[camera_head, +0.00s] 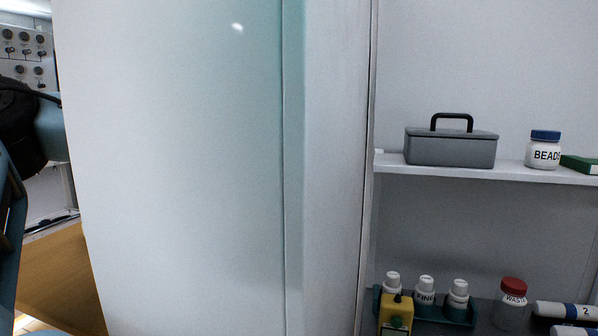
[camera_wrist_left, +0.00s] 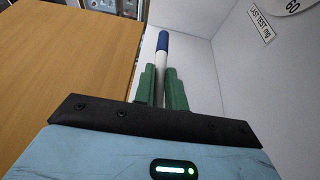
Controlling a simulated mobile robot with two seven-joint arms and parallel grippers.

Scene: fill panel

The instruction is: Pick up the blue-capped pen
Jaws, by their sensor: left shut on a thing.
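The blue-capped pen (camera_wrist_left: 162,46) shows in the left wrist view, with its blue end at the top and its white body running down between two green fingers. My left gripper (camera_wrist_left: 161,82) is shut on the white body. The lower part of the pen is hidden behind the fingers and the gripper's dark bar. The pen does not show in the head view, where only parts of my left arm stand at the left edge. My right gripper is in neither view.
A large frosted panel (camera_head: 180,170) fills the head view's left and middle. Right of it, a shelf (camera_head: 480,173) bears a grey case (camera_head: 450,150) and a BEADS jar (camera_head: 543,152). Several bottles stand below. A wooden surface (camera_wrist_left: 70,60) lies left of the pen, a pale wall right.

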